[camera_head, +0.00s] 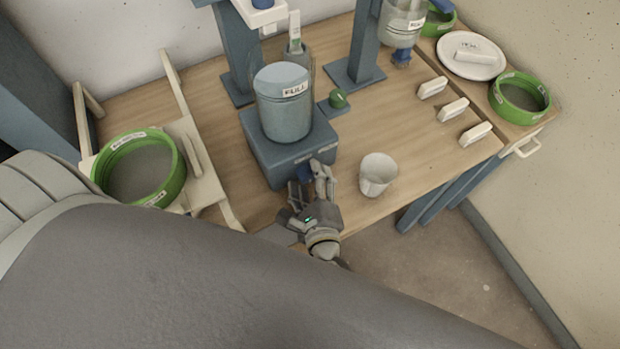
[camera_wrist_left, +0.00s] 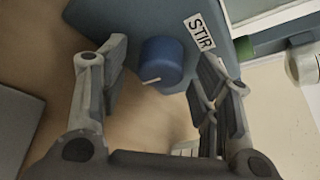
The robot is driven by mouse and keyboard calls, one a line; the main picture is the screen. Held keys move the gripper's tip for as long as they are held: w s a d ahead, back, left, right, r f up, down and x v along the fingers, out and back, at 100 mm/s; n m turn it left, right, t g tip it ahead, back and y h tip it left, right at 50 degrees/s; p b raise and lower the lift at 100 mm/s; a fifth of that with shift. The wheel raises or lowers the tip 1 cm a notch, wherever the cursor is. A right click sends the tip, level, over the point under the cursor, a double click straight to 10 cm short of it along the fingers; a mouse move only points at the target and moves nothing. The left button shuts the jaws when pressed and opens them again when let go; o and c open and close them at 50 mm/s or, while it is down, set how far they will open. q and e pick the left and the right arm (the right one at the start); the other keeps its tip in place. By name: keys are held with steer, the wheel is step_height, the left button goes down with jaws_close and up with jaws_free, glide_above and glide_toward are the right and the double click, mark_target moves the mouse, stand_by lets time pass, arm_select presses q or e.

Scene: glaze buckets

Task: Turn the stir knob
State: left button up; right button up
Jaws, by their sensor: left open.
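The stir knob (camera_wrist_left: 162,62) is a blue round dial with a white pointer line, on the front of a blue-grey base beside a STIR label (camera_wrist_left: 199,32). In the head view the base (camera_head: 275,160) carries a grey bucket (camera_head: 285,108) labelled FULL, and the knob is mostly hidden by the gripper. My left gripper (camera_head: 313,180) is at the front of the base. In the left wrist view its open fingers (camera_wrist_left: 160,85) lie on either side of the knob, with gaps visible. My right gripper is not seen.
A white cup (camera_head: 377,174) stands just right of the gripper. A green knob (camera_head: 338,99) sits behind the base on the right. White handles (camera_head: 452,110) and a green ring-shaped sieve (camera_head: 519,98) are farther right. Another green sieve (camera_head: 139,168) rests on a rack at left.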

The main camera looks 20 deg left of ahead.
arm_select(q)
steer(key=shift+c, duration=1.3)
steer(key=c, duration=0.7)
steer(key=shift+c, duration=0.4)
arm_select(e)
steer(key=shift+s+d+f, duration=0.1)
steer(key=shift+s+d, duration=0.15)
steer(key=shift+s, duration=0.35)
arm_select(q)
steer(key=shift+f, duration=0.1)
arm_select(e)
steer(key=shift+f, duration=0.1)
arm_select(q)
steer(key=shift+f+n+t+b, duration=0.2)
steer(key=shift+n+t+b, duration=0.4)
steer(key=shift+n+b, duration=0.5)
steer(key=n+t+b, duration=0.1)
steer(key=b, duration=0.2)
steer(key=shift+s+f, duration=0.1)
steer(key=shift+n+t+b, duration=0.4)
steer(key=shift+n+b, duration=0.4)
steer(key=shift+b, duration=0.2)
steer(key=shift+n+b, duration=0.4)
steer(key=shift+b, duration=0.1)
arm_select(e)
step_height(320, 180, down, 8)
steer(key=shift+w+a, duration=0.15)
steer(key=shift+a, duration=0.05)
